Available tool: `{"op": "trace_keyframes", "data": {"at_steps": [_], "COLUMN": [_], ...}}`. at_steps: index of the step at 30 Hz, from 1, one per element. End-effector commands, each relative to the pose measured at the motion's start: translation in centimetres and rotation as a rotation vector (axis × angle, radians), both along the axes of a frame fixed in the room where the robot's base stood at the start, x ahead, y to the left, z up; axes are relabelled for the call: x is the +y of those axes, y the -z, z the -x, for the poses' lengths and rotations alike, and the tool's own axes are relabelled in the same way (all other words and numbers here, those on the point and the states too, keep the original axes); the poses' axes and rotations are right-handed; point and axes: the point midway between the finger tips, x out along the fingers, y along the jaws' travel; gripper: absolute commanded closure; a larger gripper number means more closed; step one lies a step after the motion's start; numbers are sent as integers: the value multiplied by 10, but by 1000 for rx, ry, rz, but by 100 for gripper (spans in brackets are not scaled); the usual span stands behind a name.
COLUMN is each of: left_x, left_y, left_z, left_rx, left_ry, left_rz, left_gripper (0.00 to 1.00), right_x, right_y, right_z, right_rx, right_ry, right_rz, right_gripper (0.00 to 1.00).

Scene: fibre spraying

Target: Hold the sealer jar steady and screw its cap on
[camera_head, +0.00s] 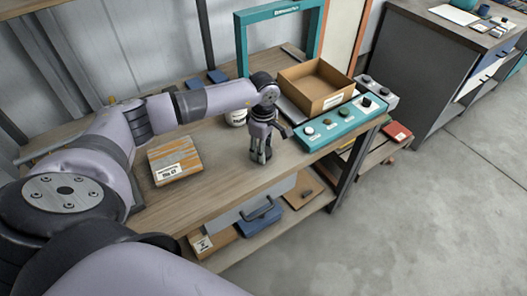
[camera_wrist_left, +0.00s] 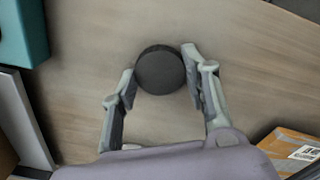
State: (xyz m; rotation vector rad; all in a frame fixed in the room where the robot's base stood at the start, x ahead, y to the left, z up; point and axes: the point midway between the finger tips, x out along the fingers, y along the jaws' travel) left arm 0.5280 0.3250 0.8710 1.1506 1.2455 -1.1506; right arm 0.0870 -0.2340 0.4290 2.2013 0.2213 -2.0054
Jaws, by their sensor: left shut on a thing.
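My left gripper (camera_head: 261,157) points down over the front part of the workbench, its fingertips low near the bench top. In the left wrist view its two fingers (camera_wrist_left: 162,68) are shut on a round black cap (camera_wrist_left: 160,71), one on each side. In the head view the fingers mostly hide the cap. A white labelled jar (camera_head: 237,118) stands on the bench behind my left arm, which hides part of it. Its label is too small to read, and I cannot tell whether its mouth is open. My right gripper is not in view.
A teal panel with knobs (camera_head: 333,128) and an open cardboard box (camera_head: 316,84) stand right of the gripper. An orange-and-grey labelled pack (camera_head: 175,160) lies to the left. A teal frame (camera_head: 241,54) rises behind. The wooden bench top (camera_head: 215,185) is clear around the gripper.

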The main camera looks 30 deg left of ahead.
Motion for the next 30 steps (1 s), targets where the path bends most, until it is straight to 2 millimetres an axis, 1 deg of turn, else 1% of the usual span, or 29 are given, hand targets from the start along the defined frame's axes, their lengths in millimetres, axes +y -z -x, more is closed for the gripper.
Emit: {"op": "trace_keyframes", "data": {"at_steps": [2,10,14,16,20,23,30], "left_x": [0,0,0,0,0,0,0], "left_y": [0,-1,-8,-16,-39,-65,-135], "left_z": [0,0,-1,-1,-2,-2,-2], "left_rx": [0,0,-2,-2,-6,-8,-8], "left_ry": [0,0,-1,0,1,0,0], "left_rz": [0,0,1,1,1,0,0], "left_gripper": [69,69,69,69,69,69,69], "right_x": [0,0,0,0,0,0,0], "right_y": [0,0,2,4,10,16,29], "right_z": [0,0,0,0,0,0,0], "right_rx": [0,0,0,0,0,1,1], "right_ry": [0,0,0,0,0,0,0], "right_rz": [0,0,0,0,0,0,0], "right_gripper": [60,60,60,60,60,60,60]}}
